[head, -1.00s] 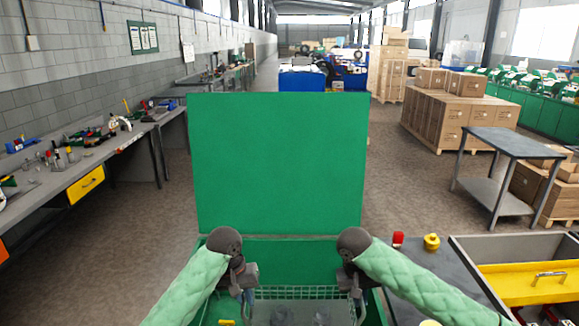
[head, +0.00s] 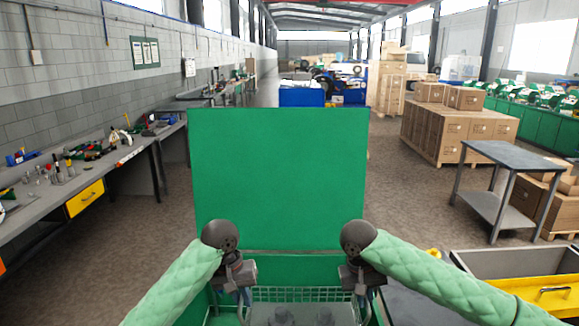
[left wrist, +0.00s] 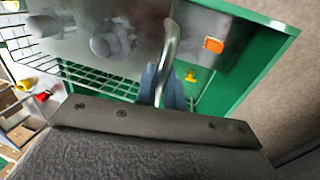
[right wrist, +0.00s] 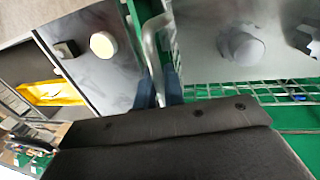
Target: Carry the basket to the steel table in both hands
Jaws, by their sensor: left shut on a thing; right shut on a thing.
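The wire basket (head: 300,294) is at the bottom centre of the head view, over the open green tub, with grey rounded parts in it. My left gripper (head: 243,296) is shut on its left handle; the bent metal handle (left wrist: 170,50) shows between the fingers in the left wrist view. My right gripper (head: 361,294) is shut on the other handle (right wrist: 150,42), seen in the right wrist view. The basket's underside is hidden. The steel table (head: 508,155), with a lower shelf, stands apart at the right.
The tub's green lid (head: 280,175) stands upright straight ahead. A grey cabinet with a yellow drawer (head: 545,297) is close on the right. Boxes (head: 460,135) stand on pallets beyond. A long workbench (head: 70,185) runs along the left wall. Open floor (head: 415,205) lies right of the lid.

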